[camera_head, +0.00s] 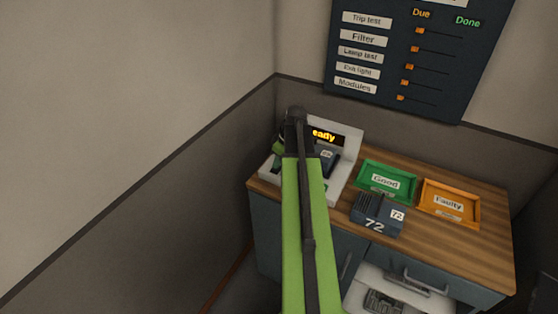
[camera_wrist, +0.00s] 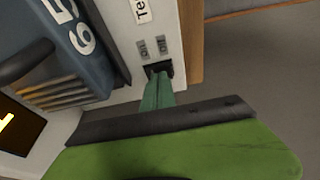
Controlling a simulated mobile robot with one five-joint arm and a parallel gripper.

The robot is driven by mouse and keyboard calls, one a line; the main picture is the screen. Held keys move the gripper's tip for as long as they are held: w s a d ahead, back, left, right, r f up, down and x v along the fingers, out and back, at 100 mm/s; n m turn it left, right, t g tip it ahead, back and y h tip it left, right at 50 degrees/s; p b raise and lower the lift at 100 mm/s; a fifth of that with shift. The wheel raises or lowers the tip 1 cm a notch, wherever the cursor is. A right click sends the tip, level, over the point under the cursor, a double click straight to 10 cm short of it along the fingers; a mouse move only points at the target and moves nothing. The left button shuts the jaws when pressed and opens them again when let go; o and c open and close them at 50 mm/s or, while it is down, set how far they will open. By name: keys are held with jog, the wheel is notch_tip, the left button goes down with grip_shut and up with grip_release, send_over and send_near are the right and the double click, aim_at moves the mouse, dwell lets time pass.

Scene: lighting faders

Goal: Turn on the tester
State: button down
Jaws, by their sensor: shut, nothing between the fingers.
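The tester (camera_head: 345,133) is a white unit at the left end of the counter, and its white casing (camera_wrist: 122,98) also shows in the wrist view. Its display is lit with orange letters, of which "eady" is readable. A dark module marked 65 (camera_wrist: 62,45) sits in the tester. A small black switch (camera_wrist: 155,66) is on the white panel beside two small grey labels. My gripper (camera_wrist: 159,78) is shut and empty, its green fingertips at the switch and partly covering it. I cannot tell whether they touch. In the head view my arm hides part of the tester.
A green tray labelled Good (camera_head: 386,195) and an orange tray labelled Faulty (camera_head: 450,214) stand to the right on the wooden counter (camera_head: 440,240). A module marked 72 (camera_head: 375,214) is in front. A drawer below is open. A slider board (camera_head: 440,95) hangs behind.

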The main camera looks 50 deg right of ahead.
jog(key=shift+r, duration=0.1)
jog(key=shift+r+p, duration=0.2)
jog(key=shift+p, duration=0.1)
notch_tip(320, 180, up, 4)
jog(key=p, duration=0.4)
jog(key=shift+w+d, duration=0.1)
jog(key=shift+w, duration=0.05)
jog(key=d+p+v, duration=0.2)
jog(key=p+v, duration=0.6)
jog(key=v, duration=0.1)
jog(key=shift+p, duration=0.35)
jog(key=shift+d+r, duration=0.1)
